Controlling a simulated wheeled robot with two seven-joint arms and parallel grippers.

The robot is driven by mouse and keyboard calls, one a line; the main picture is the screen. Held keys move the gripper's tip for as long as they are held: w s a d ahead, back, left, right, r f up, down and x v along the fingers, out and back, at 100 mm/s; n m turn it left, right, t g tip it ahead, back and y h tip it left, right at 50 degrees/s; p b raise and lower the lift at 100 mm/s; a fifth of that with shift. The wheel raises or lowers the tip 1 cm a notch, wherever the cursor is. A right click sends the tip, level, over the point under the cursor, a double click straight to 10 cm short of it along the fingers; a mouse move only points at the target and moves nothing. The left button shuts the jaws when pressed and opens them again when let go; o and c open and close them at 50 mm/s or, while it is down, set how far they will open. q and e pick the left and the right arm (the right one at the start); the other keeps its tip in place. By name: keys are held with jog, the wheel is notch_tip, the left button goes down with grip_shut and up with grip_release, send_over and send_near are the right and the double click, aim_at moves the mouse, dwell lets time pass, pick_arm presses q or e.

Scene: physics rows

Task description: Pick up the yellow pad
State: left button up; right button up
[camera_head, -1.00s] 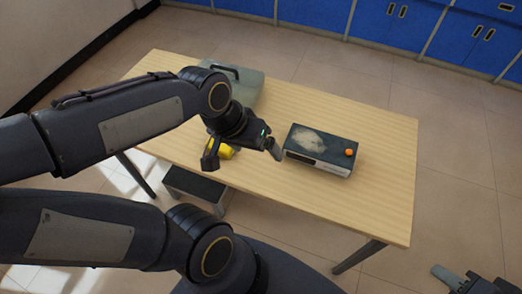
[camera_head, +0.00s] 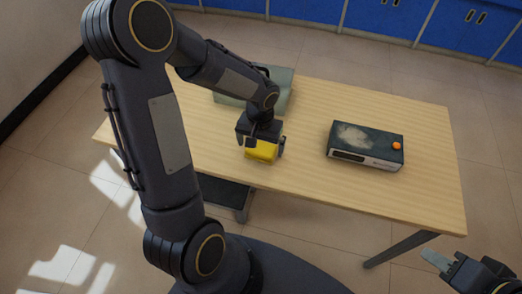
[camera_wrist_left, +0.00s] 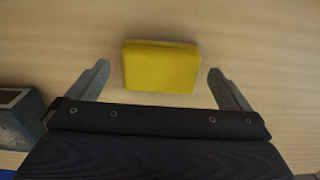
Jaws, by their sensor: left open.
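The yellow pad (camera_head: 262,151) lies on the wooden table near its front edge. My left gripper (camera_head: 262,148) is over it in the head view, and its fingers hide part of the pad. In the left wrist view the yellow pad (camera_wrist_left: 161,67) sits between and slightly beyond the two open fingertips (camera_wrist_left: 158,72), with a gap on each side. My right gripper (camera_head: 440,262) is at the lower right, away from the table. Its jaws are only partly in frame, and I cannot tell whether they are open.
A grey-green case (camera_head: 283,85) lies behind my left arm. The table (camera_head: 330,190) is bare between the pad and the device. Blue cabinets (camera_head: 380,22) line the back.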

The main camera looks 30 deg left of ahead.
pick_arm(q)
notch_tip(320, 180, down, 3)
jog(key=shift+r, duration=0.15)
jog(key=c, duration=0.9)
jog(key=shift+o, duration=0.2)
jog(key=shift+r, duration=0.1)
jog(key=shift+r, duration=0.5)
notch_tip(320, 180, up, 3)
jog(key=shift+d+f, duration=0.15)
jog(key=shift+f, duration=0.05)
jog(key=s+d+r, duration=0.1)
jog(key=d+r, duration=0.2)
jog(key=d, duration=0.1)
jog(key=s+d+r, duration=0.1)
jog(key=d+r, duration=0.2)
jog(key=d, duration=0.1)
jog(key=s+d+r, duration=0.1)
jog(key=d+r, duration=0.2)
jog(key=d, duration=0.2)
jog(key=shift+s+d+r, duration=0.1)
jog(key=shift+s+r, duration=0.05)
jog(key=shift+s, duration=0.25)
